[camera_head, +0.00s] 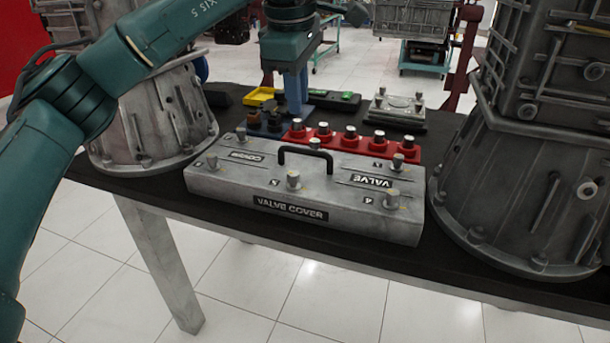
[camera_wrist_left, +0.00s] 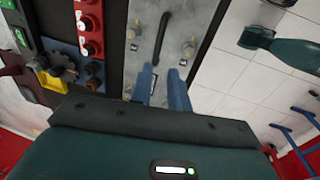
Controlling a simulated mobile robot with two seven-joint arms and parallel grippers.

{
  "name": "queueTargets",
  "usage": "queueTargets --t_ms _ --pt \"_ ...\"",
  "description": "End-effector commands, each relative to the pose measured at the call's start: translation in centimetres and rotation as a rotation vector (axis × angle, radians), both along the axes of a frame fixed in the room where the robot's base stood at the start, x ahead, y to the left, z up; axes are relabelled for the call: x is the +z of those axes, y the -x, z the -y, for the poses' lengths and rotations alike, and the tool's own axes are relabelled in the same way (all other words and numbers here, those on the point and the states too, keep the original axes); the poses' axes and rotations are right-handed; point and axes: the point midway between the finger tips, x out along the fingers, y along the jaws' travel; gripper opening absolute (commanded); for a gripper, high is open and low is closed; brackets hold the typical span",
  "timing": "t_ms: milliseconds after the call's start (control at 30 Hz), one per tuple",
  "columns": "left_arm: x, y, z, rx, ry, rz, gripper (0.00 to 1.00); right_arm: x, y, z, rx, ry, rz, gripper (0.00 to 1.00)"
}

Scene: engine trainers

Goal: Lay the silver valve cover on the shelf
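The silver valve cover (camera_head: 300,190) lies on the dark tabletop near its front edge, with a black arched handle (camera_head: 305,157) and several bolts on top. It also shows in the left wrist view (camera_wrist_left: 196,18). My left gripper (camera_head: 297,95) is above and behind the cover in the head view, pointing down. In the left wrist view its two blue fingers (camera_wrist_left: 162,88) are apart with nothing between them, and the handle shows just beyond the tips. I cannot make out a shelf.
A red rack of pegs (camera_head: 352,142) sits close behind the cover. A yellow tray (camera_head: 261,96) and a silver plate (camera_head: 397,108) lie farther back. Large engine housings stand left (camera_head: 160,125) and right (camera_head: 500,200) of the cover.

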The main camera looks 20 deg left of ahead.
Motion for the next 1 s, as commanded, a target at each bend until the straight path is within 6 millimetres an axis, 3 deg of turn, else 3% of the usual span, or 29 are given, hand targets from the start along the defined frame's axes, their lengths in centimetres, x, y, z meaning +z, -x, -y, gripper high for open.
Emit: queueTargets --t_ms 300,567,833,1000 --pt "-5.9 -1.1 0.1 -0.001 0.001 -0.003 0.18 -0.2 -0.4 -0.3 0.009 -0.006 0.098 0.36" --pt "-7.9 -1.6 0.2 -0.003 0.002 -0.002 0.18 -0.1 -0.5 -0.4 0.013 -0.009 0.136 0.36" --pt "-11.7 -2.5 0.7 -0.004 0.002 -0.003 0.18 0.0 -0.6 -0.8 0.031 -0.014 0.225 0.36" --pt "-12.4 -2.7 0.7 -0.003 0.003 -0.001 0.18 0.2 -0.6 -0.9 0.035 -0.016 0.245 0.36"
